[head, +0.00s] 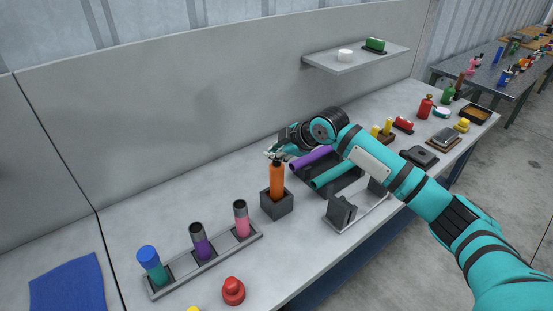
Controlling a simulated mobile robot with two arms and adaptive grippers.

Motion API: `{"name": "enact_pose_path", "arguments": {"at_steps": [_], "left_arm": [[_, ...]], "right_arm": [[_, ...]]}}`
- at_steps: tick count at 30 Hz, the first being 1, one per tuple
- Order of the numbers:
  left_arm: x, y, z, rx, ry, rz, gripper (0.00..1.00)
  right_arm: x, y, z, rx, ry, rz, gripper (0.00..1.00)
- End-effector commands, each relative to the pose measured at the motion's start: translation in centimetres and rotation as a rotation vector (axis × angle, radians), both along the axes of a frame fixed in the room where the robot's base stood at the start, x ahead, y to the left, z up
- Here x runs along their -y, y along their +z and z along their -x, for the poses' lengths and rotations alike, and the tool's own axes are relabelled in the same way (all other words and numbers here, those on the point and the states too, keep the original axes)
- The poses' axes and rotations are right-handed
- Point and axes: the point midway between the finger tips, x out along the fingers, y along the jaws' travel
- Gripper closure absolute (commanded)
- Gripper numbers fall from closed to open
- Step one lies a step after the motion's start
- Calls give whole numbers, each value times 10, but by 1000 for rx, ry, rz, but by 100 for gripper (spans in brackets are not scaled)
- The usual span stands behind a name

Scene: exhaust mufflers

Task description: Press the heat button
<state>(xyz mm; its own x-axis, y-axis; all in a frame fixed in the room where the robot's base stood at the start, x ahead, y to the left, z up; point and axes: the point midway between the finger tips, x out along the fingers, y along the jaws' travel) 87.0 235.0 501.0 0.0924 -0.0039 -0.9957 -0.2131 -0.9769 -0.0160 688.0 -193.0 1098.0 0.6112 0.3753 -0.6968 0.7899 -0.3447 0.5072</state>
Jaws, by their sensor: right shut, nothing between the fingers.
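A red domed piece (233,291), which looks like a knob or button, sits near the front edge, apart from the gripper. No label naming a heat button is readable. My left gripper is out of view.
A rack (205,264) holds capped or dark-topped teal, purple and pink tubes at the left. A blue cloth (67,286) lies at far left. A dark cradle (342,184) with purple and teal tubes is under my right arm. A shelf (355,60) is on the wall.

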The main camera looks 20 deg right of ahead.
Motion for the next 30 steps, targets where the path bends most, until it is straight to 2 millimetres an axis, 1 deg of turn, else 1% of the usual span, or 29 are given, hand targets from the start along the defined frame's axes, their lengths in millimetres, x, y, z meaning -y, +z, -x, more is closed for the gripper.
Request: {"name": "enact_pose_path", "arguments": {"at_steps": [16,24,30], "left_arm": [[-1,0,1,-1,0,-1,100],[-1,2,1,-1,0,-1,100],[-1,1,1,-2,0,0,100]], "right_arm": [[0,0,0,0,0,0,100],[0,-8,0,-1,0,1,100],[0,-9,0,0,-1,1,100]]}}
